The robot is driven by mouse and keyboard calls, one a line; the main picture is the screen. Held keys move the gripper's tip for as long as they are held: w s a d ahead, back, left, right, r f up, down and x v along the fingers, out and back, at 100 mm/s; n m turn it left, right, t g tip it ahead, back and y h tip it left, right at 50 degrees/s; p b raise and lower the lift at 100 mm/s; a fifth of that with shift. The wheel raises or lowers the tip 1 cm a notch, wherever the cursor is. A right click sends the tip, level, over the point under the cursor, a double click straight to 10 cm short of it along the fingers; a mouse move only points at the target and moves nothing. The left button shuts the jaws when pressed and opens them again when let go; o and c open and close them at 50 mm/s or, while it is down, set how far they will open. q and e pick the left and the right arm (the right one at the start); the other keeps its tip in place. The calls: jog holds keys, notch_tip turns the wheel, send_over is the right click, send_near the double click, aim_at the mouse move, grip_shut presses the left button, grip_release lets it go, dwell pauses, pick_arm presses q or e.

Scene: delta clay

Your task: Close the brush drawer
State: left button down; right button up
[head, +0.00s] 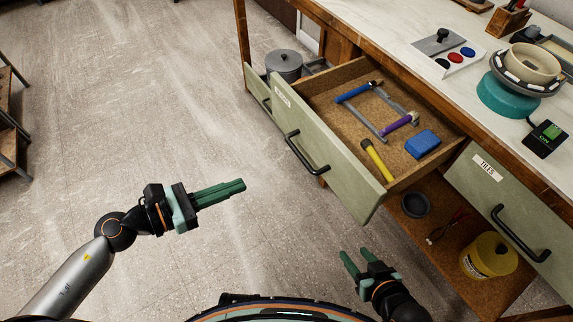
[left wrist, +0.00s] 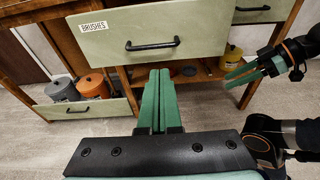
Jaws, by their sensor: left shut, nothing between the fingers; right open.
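The brush drawer (head: 345,187) is pulled well out of the workbench, with its green front facing the lower left. It has a black bar handle (head: 300,156). In the left wrist view its front (left wrist: 205,25) shows a "BRUSHES" label and the handle (left wrist: 152,46). Several tools and a blue block (head: 422,145) lie inside. My left gripper (head: 241,186) is shut and empty, left of the drawer front and apart from it. Its closed fingers (left wrist: 158,75) point toward the drawer front in the left wrist view. My right gripper (head: 356,251) is open and empty, below the drawer's near corner.
A closed "TILES" drawer (head: 510,215) is to the right. A lower drawer (left wrist: 85,110) stands open with lidded pots. A shelf below holds a yellow tub (head: 488,256) and a dark bowl (head: 415,204). The floor (head: 130,100) left of the bench is clear.

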aim_at(302, 161)
pick_arm(q)
jog(key=p+x, duration=0.1)
jog(key=x, duration=1.2)
jog(key=shift+w+d, duration=0.25)
pick_arm(e)
jog(key=shift+r, duration=0.45)
